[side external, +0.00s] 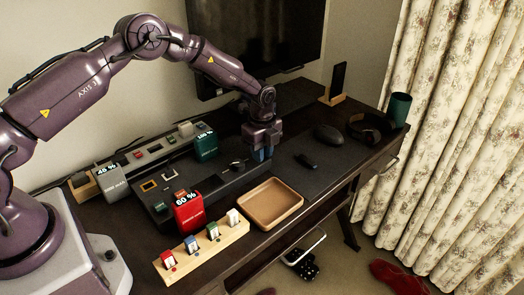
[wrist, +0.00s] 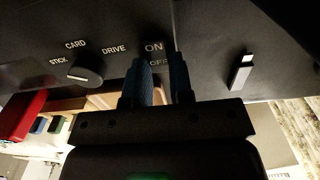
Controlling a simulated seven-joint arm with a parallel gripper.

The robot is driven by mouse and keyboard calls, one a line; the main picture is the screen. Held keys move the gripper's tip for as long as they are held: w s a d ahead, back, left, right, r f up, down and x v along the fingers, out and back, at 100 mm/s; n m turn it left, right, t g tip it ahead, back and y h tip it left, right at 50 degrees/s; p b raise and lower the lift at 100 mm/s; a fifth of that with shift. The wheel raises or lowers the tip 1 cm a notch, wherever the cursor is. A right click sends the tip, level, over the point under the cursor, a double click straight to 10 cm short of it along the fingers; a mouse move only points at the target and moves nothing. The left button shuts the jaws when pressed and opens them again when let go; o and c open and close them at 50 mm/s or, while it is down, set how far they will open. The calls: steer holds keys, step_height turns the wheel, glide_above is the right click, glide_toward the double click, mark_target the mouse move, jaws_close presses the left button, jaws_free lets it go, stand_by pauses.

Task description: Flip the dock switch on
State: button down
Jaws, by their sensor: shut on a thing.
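The black dock (side external: 222,183) lies along the desk, and its top also fills the upper left of the wrist view (wrist: 30,42). My gripper (side external: 262,154) points down at the dock's right end. In the wrist view its blue fingers (wrist: 163,80) stand close together, either side of the OFF label and just below the ON label (wrist: 154,47). The fingers are shut on the dock switch, whose body is mostly hidden between them. The selector knob (wrist: 85,77), marked STICK, CARD and DRIVE, is left of the fingers and apart from them.
A red 60 % block (side external: 188,212) stands at the dock's left part. A wooden tray (side external: 270,204) and a wooden strip (side external: 205,250) with several small coloured pieces lie in front. A small stick (side external: 305,161) and a mouse (side external: 328,135) lie right of my gripper.

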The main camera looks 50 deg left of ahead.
steer(key=shift+a+r+h, duration=0.1)
steer(key=shift+a+h, duration=0.25)
steer(key=shift+h, duration=0.65)
steer(key=shift+a+r+h, duration=0.15)
steer(key=shift+r+h, duration=0.05)
steer(key=shift+h, duration=1.1)
steer(key=c, duration=1)
jaws_free()
steer(key=v, duration=1.3)
